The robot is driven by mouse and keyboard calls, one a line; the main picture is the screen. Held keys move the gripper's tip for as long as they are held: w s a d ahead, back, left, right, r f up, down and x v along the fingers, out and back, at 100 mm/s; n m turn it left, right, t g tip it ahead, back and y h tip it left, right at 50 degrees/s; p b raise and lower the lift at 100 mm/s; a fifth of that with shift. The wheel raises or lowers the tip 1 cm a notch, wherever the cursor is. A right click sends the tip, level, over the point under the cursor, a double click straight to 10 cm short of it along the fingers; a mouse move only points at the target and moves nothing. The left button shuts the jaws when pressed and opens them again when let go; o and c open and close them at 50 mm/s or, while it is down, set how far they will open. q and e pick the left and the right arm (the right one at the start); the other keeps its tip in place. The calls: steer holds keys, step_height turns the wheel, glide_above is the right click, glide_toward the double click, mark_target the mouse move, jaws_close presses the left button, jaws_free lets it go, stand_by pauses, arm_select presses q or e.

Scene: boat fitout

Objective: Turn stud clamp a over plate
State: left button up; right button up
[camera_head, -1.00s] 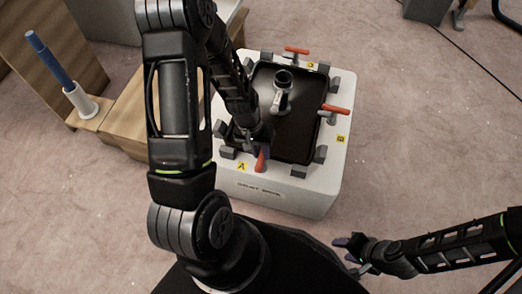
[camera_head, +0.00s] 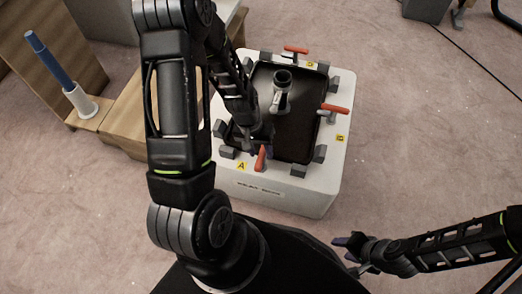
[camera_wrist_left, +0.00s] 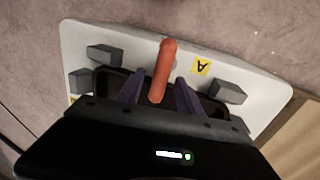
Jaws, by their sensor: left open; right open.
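Stud clamp a is the orange-red handle (camera_head: 261,159) beside the yellow A label (camera_head: 241,166), on the near edge of the white box. In the left wrist view its handle (camera_wrist_left: 162,72) runs from the box rim inward, with its inner end between my finger tips. My left gripper (camera_head: 262,148) is open around that end; its dark purple fingers (camera_wrist_left: 160,92) stand one on each side, and I see no clear contact. The dark plate (camera_head: 296,130) lies in the top of the box, partly hidden by my left arm. My right gripper (camera_head: 347,250) is open and empty, off the box.
Other orange-handled clamps stand at the right edge (camera_head: 335,108) and far edge (camera_head: 296,50). Several grey blocks (camera_head: 299,170) surround the plate. A grey upright fitting (camera_head: 282,88) stands on it. A blue rod in a white holder (camera_head: 81,101) stands left. Floor on the right is clear.

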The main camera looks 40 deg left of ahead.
arm_select(q)
step_height(320, 180, up, 7)
steer(key=a+p, duration=0.1)
steer(key=p, duration=0.1)
steer(key=shift+s+a, duration=0.15)
steer(key=shift+s, duration=0.15)
